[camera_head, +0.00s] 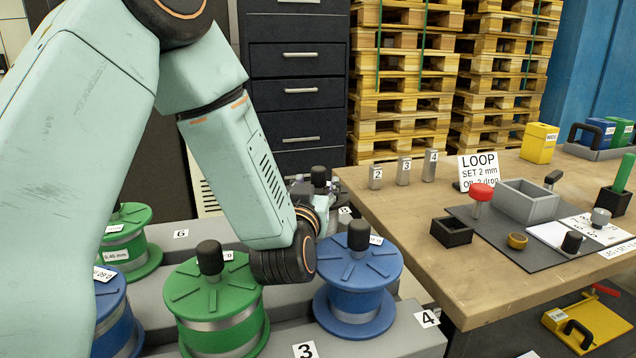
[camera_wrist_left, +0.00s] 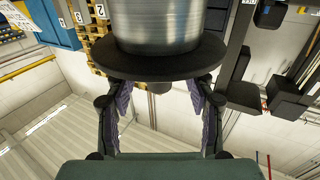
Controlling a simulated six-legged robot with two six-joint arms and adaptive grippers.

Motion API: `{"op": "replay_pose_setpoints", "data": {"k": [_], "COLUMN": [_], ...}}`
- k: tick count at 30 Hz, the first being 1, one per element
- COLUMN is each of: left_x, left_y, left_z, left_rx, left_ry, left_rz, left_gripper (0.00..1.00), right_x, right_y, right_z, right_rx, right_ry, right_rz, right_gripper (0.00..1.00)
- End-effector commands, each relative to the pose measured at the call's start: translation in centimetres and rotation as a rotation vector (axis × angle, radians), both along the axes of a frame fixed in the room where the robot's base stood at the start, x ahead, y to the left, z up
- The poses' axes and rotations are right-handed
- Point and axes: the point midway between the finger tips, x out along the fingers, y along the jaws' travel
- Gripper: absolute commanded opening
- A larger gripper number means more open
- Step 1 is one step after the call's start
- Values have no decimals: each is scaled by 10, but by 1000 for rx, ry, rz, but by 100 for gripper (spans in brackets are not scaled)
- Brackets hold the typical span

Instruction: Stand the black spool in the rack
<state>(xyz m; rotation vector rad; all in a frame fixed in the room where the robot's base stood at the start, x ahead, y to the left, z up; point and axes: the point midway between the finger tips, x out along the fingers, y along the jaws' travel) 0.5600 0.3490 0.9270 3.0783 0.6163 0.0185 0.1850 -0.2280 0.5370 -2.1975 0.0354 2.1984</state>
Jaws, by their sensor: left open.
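The black spool (camera_wrist_left: 160,62) fills the top of the left wrist view, with a dark flange and silver wound wire. My left gripper (camera_wrist_left: 158,92) has its two fingers spread apart near that flange, with a small dark knob between them and clear gaps on both sides. In the head view my left arm comes in from the left, and its wrist largely hides the gripper. A dark knob (camera_head: 319,176) shows just behind the wrist; I cannot tell if it belongs to the black spool. The grey rack (camera_head: 412,338) has numbered places. My right gripper is not in view.
A green spool (camera_head: 213,310) and a blue spool (camera_head: 358,285) stand in the front of the rack, close to my wrist. More green and blue spools are at the left. A wooden bench (camera_head: 420,230) with small tools stands at the right. Pallets (camera_head: 405,85) are behind.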

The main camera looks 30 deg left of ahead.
Motion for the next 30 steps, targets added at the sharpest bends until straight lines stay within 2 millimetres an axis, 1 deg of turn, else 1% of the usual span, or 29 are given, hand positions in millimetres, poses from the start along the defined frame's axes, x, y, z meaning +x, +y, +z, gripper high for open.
{"op": "replay_pose_setpoints", "data": {"k": [1, 6, 10, 15, 30], "left_x": [-12, -34, -46, -50, -50], "left_y": [-6, -16, -20, -22, -22], "left_z": [-9, -7, -7, -7, -6], "left_rx": [2, 3, 3, 2, 3], "left_ry": [27, 22, 21, 19, 20], "left_rz": [-7, -6, -4, -3, -3], "left_gripper": [54, 54, 54, 54, 54], "right_x": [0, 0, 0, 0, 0], "right_y": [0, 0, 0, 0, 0], "right_z": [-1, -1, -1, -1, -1], "right_rx": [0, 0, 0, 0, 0], "right_ry": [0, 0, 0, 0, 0], "right_rz": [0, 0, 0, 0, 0], "right_gripper": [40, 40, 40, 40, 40]}}
